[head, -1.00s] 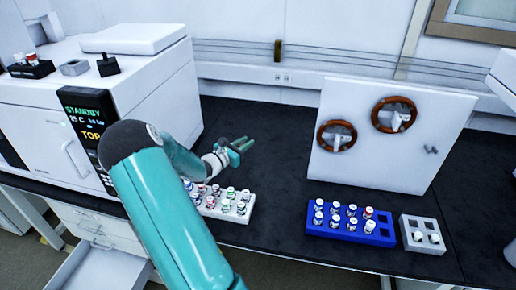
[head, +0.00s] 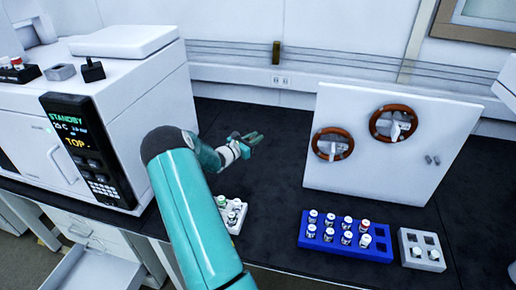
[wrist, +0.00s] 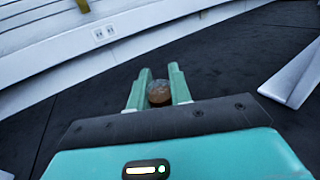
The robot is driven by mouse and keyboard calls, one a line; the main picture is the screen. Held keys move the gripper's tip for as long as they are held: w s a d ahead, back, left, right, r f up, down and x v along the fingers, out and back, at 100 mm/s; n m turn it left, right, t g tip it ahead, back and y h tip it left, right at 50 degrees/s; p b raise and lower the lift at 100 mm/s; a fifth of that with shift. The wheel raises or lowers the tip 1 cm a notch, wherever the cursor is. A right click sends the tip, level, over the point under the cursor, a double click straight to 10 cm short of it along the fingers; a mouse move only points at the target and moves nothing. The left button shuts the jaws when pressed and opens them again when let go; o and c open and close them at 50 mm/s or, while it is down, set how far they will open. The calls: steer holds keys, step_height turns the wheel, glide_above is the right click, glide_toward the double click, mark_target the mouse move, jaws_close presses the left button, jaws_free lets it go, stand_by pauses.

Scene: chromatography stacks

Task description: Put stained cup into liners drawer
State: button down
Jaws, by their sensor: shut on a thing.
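My gripper (head: 250,141) is above the black bench, between the instrument and the white panel. In the wrist view my gripper (wrist: 159,88) is shut on a small round brownish thing, which looks like the stained cup (wrist: 159,92), held between the green fingers. The cup cannot be made out in the head view. An open white drawer (head: 100,272), which may be the liners drawer, shows at the lower left below the bench. Its inside looks empty where visible, and the frame's lower edge cuts it off.
A white instrument (head: 120,95) with a STANDBY screen stands at the left. A white vial rack (head: 235,228) is partly behind my arm. A blue vial rack (head: 305,240), a grey rack (head: 405,236) and an upright white panel (head: 330,180) with two brown rings stand at the right. The middle bench is clear.

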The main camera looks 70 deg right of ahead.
steer(key=d+f, duration=0.1)
steer(key=f, duration=0.1)
steer(key=d+f, duration=0.2)
steer(key=w+d+f, duration=0.1)
steer(key=d+f, duration=0.1)
steer(key=shift+d+f, duration=0.2)
steer(key=shift+d, duration=0.05)
steer(key=shift+f, duration=1.4)
steer(key=shift+f, duration=0.1)
steer(key=shift+f, duration=0.1)
steer(key=c, duration=1.3)
jaws_free()
steer(key=shift+a+r, duration=0.15)
steer(key=shift+r, duration=0.05)
steer(key=v, duration=0.7)
steer(key=shift+a, duration=0.1)
